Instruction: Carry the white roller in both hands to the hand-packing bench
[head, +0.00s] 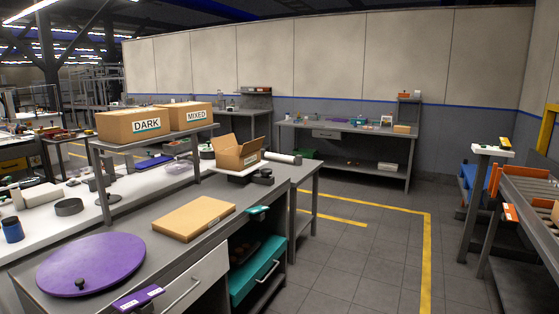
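A white roller (283,157) with a dark end lies on the grey bench, just right of an open cardboard box (238,153). Another white cylinder (40,195) lies on the white worktop at the left; I cannot tell which one the task means. No bench carries a readable hand-packing label. A grey workbench (335,126) with a lower shelf and small items stands against the back wall. Neither of my grippers shows in the head view.
The near bench holds a purple disc (90,264) and a flat cardboard box (194,217). Boxes marked DARK (143,124) and MIXED (189,116) sit on a raised shelf. Tiled floor (370,255) with yellow lines is clear at centre right. Orange-trimmed equipment (530,188) stands right.

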